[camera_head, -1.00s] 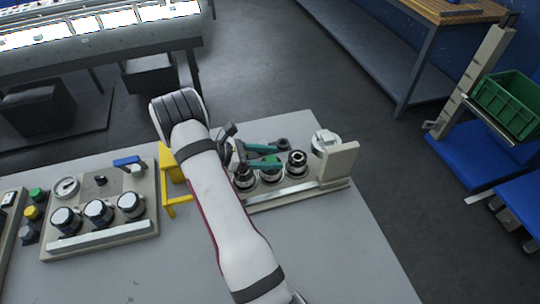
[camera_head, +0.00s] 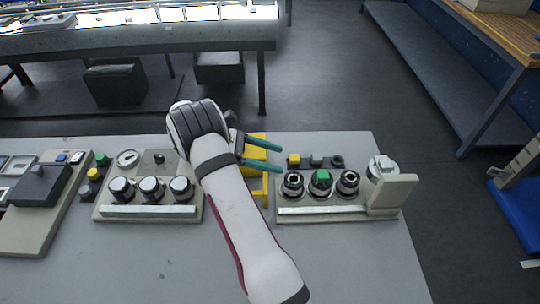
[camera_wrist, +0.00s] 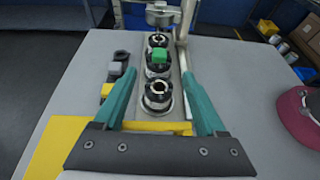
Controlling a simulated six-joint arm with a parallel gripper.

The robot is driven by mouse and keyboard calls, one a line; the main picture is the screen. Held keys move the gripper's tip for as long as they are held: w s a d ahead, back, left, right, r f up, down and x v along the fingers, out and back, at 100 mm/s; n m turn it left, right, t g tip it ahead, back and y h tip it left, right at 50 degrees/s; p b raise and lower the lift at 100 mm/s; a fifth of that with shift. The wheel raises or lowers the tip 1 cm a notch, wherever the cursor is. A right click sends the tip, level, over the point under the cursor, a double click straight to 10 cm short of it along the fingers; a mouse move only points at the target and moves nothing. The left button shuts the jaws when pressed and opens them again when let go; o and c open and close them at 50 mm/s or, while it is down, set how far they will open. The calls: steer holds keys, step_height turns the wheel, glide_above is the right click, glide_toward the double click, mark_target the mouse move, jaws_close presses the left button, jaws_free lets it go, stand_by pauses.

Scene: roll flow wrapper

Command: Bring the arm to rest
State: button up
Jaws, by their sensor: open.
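My gripper (camera_head: 264,155) has two teal fingers, spread apart with nothing between them. It is held above the table, over the yellow bracket and left of the right-hand fixture. In the wrist view my gripper (camera_wrist: 158,112) shows both fingers apart, with the fixture's black round parts seen beyond and below the gap. My white arm crosses the middle of the head view and hides part of the table and part of the yellow bracket (camera_head: 258,190).
The right fixture (camera_head: 330,212) holds black round parts, one with a green top (camera_head: 321,177). A left fixture (camera_head: 150,214) has a gauge and several dark knobs. A grey-topped table (camera_head: 350,265) is bare at the front right. A conveyor (camera_head: 130,42) stands behind.

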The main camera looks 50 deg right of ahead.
steer(key=s+a+r+m+t+y, duration=0.2)
steer(key=a+r+m+y, duration=0.1)
steer(key=a+r, duration=0.4)
steer(key=s+a+r+m+t+y, duration=0.1)
steer(key=s+a+m+t+y, duration=0.3)
steer(key=s+a, duration=0.4)
steer(key=s+a+r+m+t+y, duration=0.1)
steer(key=s+a+m+t+y, duration=0.2)
steer(key=s+a+m, duration=0.4)
steer(key=s+a+y, duration=0.1)
steer(key=a, duration=0.8)
steer(key=shift+s+t, duration=0.15)
steer(key=shift+t, duration=0.25)
